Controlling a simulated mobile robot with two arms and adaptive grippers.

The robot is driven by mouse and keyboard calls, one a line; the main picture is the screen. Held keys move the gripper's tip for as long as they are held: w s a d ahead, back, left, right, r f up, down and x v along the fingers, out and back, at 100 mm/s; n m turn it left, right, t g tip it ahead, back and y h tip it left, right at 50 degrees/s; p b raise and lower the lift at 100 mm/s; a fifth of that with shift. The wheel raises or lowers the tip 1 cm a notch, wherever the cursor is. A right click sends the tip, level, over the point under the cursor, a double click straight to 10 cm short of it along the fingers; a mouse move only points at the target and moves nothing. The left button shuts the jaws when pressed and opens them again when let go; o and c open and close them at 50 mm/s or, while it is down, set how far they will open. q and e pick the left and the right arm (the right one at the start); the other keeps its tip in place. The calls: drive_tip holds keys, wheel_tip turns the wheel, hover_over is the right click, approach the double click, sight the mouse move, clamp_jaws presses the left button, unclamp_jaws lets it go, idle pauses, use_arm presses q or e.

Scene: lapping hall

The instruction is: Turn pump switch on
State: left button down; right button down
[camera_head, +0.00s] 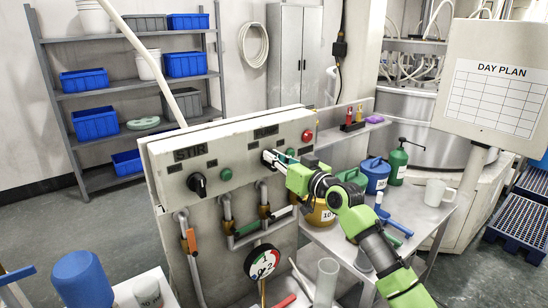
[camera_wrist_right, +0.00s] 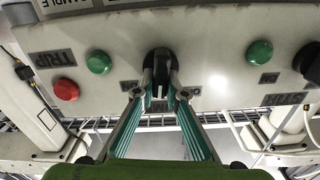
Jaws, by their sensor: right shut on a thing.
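The pale control panel (camera_head: 225,157) carries a black STIR knob (camera_head: 197,184) at its left and a second black rotary switch (camera_wrist_right: 161,58) to the right, under a label I cannot read in the head view. My right gripper (camera_head: 270,157) reaches the panel from the right and hides most of this second switch there. In the wrist view my right gripper (camera_wrist_right: 160,90) has its fingertips closed on both sides of the switch. The switch's exact turn angle is hard to tell. My left gripper is not in view.
Green buttons (camera_head: 225,174) and a red button (camera_head: 307,136) sit on the same panel. Below are pipes with valves and a round gauge (camera_head: 262,262). A metal table (camera_head: 425,215) at right holds a blue pot (camera_head: 375,178), a green bottle (camera_head: 397,165) and a mug (camera_head: 436,193).

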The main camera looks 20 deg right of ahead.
drive_tip(key=m, duration=0.2)
drive_tip(key=m+p, duration=0.1)
drive_tip(key=m, duration=0.3)
drive_tip(key=shift+w+d+f+p, duration=0.1)
drive_tip(key=shift+w+d+p, duration=0.05)
drive_tip(key=shift+d+p, duration=0.2)
drive_tip(key=shift+d+f+m+p, duration=0.15)
drive_tip(key=shift+m+p, duration=0.45)
drive_tip(key=shift+m, duration=1.5)
drive_tip(key=shift+f, duration=0.1)
drive_tip(key=c, duration=2)
unclamp_jaws()
drive_tip(key=shift+c, duration=0.2)
drive_tip(key=v, duration=1.2)
